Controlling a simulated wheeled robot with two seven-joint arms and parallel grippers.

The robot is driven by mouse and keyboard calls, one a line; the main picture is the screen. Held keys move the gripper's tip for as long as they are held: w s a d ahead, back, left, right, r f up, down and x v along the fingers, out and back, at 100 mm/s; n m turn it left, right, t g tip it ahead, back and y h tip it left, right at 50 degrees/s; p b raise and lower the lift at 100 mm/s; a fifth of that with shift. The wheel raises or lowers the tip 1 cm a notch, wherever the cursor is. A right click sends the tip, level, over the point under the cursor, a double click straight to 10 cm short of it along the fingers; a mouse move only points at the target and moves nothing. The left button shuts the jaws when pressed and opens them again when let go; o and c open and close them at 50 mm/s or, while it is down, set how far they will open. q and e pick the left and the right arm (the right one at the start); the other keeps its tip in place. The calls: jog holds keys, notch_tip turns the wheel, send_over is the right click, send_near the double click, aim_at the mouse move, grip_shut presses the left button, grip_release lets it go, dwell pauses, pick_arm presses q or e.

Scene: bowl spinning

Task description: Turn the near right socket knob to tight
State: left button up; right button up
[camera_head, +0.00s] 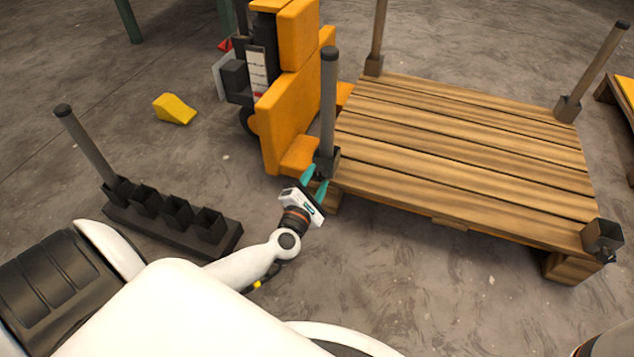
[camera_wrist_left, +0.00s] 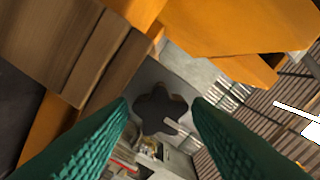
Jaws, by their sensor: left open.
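The wooden pallet (camera_head: 465,150) has a socket at each corner. The near right socket (camera_head: 603,236) is empty, with a small dark knob (camera_head: 607,257) on its near side. The near left socket (camera_head: 326,160) holds an upright grey post (camera_head: 329,95). My left gripper (camera_head: 314,181) is at this near left socket, far from the near right one. Its teal fingers are open. In the left wrist view a dark lobed knob (camera_wrist_left: 160,107) shows ahead, between the fingertips (camera_wrist_left: 160,104); whether they touch it I cannot tell. My right gripper is not in view.
An orange pallet truck (camera_head: 290,95) stands at the pallet's left side, close to my left gripper. A black rack (camera_head: 170,222) with several sockets and one post lies at left. A yellow wedge (camera_head: 174,109) is on the floor. The floor before the pallet is clear.

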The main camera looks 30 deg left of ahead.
pick_arm(q)
jog(key=shift+w+a, duration=0.1)
jog(key=shift+w, duration=0.35)
jog(key=shift+c, duration=0.2)
jog(key=c, duration=0.7)
jog(key=shift+r, duration=0.1)
